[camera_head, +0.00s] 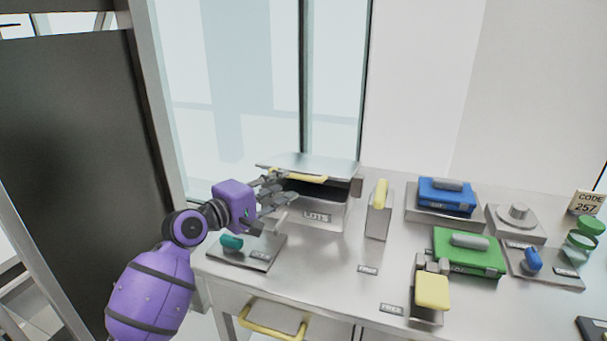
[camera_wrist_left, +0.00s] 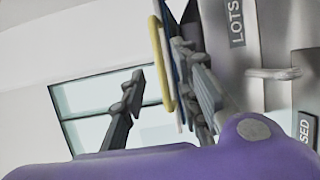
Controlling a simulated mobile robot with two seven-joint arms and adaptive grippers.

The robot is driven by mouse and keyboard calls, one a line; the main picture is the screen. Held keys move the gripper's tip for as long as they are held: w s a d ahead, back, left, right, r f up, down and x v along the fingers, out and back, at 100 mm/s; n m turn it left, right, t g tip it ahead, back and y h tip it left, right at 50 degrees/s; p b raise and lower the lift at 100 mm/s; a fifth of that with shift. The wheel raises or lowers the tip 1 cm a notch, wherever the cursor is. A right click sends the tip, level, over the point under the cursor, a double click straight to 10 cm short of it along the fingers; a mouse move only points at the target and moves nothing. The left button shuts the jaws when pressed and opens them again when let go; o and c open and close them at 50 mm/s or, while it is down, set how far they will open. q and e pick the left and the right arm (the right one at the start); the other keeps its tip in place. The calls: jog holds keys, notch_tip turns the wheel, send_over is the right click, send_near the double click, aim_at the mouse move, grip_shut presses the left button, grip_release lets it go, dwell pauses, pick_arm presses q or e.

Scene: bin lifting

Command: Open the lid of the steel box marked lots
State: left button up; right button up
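The steel box marked LOTS (camera_head: 318,217) stands at the back left of the bench. Its lid (camera_head: 315,163) is tilted up a little, with a dark gap below it. A yellow handle (camera_head: 300,177) runs along the lid's front edge. My left gripper (camera_head: 282,188) is at the box's front left, by the handle, with its fingers spread apart. In the left wrist view, the open gripper (camera_wrist_left: 170,95) has the yellow handle (camera_wrist_left: 161,62) between its finger lines, nearer the right finger. Contact with the handle is unclear. My right gripper is out of view.
A plate with a teal knob (camera_head: 231,242) lies below my left wrist. A yellow-handled upright block (camera_head: 379,195) stands right of the box. Blue (camera_head: 445,200) and green (camera_head: 478,262) cases sit farther right. A yellow drawer handle (camera_head: 268,330) sticks out at the bench front.

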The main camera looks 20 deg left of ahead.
aim_at(295, 178)
pick_arm(q)
jog(key=shift+x, duration=1.2)
jog(key=x, duration=0.2)
jog(key=shift+w+d, duration=0.2)
jog(key=shift+w, duration=0.1)
jog(key=shift+w+d, duration=0.2)
jog(key=shift+w, duration=0.15)
jog(key=shift+w+d, duration=0.1)
jog(key=shift+w, duration=0.15)
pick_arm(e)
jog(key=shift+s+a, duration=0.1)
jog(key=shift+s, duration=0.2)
pick_arm(q)
grip_shut()
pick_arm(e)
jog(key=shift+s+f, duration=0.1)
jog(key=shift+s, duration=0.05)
